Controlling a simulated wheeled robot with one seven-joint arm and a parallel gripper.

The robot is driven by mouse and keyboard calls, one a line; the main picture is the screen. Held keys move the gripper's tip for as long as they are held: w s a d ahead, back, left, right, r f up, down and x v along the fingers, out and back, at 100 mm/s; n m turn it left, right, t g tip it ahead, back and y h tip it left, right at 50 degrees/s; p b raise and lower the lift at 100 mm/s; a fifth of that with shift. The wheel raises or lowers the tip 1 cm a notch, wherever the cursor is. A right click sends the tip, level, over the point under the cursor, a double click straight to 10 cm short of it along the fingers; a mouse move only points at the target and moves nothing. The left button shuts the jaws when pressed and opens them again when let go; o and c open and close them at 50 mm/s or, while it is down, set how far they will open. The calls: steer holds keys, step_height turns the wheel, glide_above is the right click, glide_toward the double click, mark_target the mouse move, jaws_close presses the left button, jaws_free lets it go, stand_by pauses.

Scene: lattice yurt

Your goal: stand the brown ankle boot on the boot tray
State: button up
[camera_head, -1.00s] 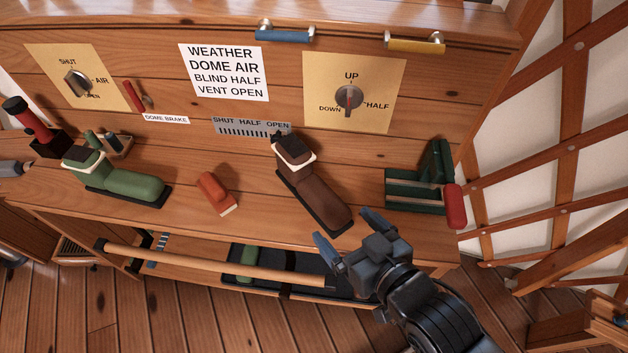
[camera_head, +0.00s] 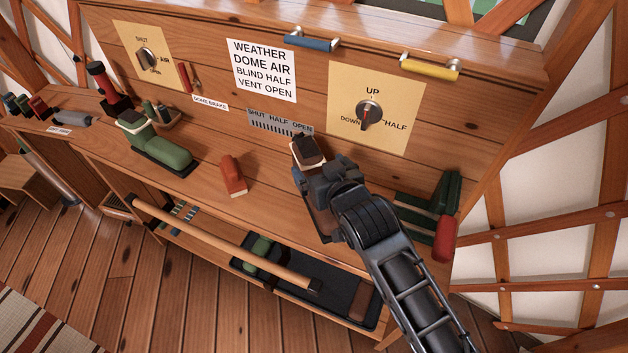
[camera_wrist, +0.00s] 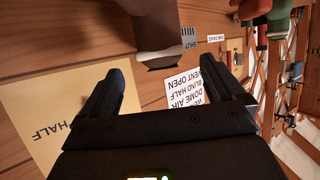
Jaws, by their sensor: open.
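The brown ankle boot (camera_head: 307,150) stands on the counter, its pale cuff and dark top showing. My gripper (camera_head: 325,178) is in front of it and hides much of its lower part. In the wrist view the boot (camera_wrist: 150,28) lies ahead of and roughly between the spread fingers of my gripper (camera_wrist: 166,75). The fingers are open with nothing gripped. The dark boot tray (camera_head: 338,288) lies on the lower shelf under the counter. A green item (camera_head: 261,248) sits in its left part and a brown patch (camera_head: 362,298) shows at its right end.
A wooden rod (camera_head: 225,242) runs in front of the lower shelf, crossing part of the tray. On the counter, a green boot (camera_head: 160,148) and red block (camera_head: 232,175) stand left; a green rack (camera_head: 425,205) with a red end stands right. The panel rises behind.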

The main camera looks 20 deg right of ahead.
mark_target(314, 162)
steer(key=x, duration=0.4)
steer(key=shift+w, duration=0.15)
steer(key=shift+r, duration=0.1)
jaws_close()
stand_by(0.7)
